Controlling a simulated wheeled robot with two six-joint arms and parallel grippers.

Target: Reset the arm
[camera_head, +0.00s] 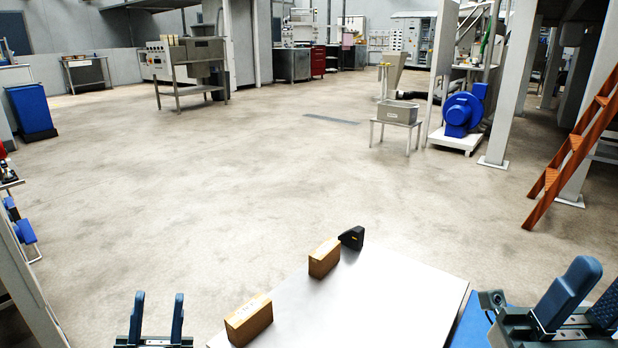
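My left gripper (157,312) is at the bottom left of the head view. Its two blue-grey fingers point up and stand apart, with nothing between them. My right gripper (598,284) is at the bottom right corner. Its two blue fingers are apart with no object seen between them, and one is partly cut off by the picture edge. Both grippers are clear of the boxes on the pale table (370,305). One brown box (249,320) is at the table's near left edge, another brown box (324,258) is farther back, and a small black object (352,238) is beside it.
Open concrete floor (210,190) lies beyond the table. A metal bin on a stand (397,113), a blue motor (463,112) and an orange ladder (575,145) are to the right. A metal cart (190,75) and a blue bin (31,110) are to the left.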

